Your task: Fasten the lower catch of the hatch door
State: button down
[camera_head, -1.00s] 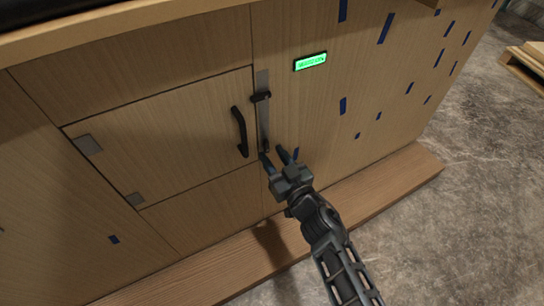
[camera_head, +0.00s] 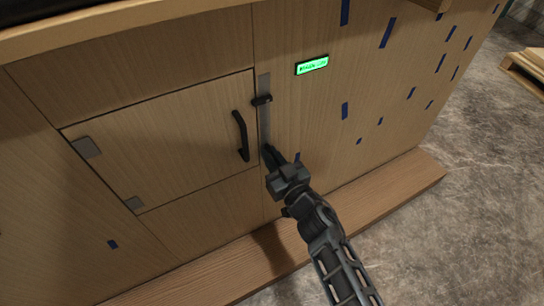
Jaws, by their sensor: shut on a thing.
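The hatch door (camera_head: 170,135) is a wooden panel, flush with the console front as far as I can see, with a black handle (camera_head: 241,135) near its right edge. A grey metal strip (camera_head: 264,122) runs down beside that edge. The dark upper catch (camera_head: 262,100) lies across the strip, pointing sideways. My gripper (camera_head: 271,155) is at the strip's lower end, its fingers shut on the lower catch. The fingers hide most of that catch, so its exact angle cannot be told.
A green lit display (camera_head: 311,65) is on the panel at the upper right. Blue tape marks dot the front. Two grey hinges (camera_head: 87,147) are on the door's left side. A wooden plinth (camera_head: 395,184) juts out below. The concrete floor at the right is clear near the console.

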jog(key=shift+n, duration=0.3)
jog(key=shift+s+a+f+n+b, duration=0.15)
jog(key=shift+n+b, duration=0.35)
jog(key=shift+n, duration=2.35)
jog(key=shift+a+f+n+b, duration=0.15)
jog(key=shift+n+b, duration=0.3)
jog(key=shift+n, duration=2.45)
jog(key=shift+s+f+n+b, duration=0.15)
jog(key=shift+n+b, duration=0.35)
jog(key=shift+n, duration=2.35)
jog(key=c, duration=1.1)
grip_release()
jog(key=shift+w, duration=0.1)
jog(key=shift+c, duration=0.2)
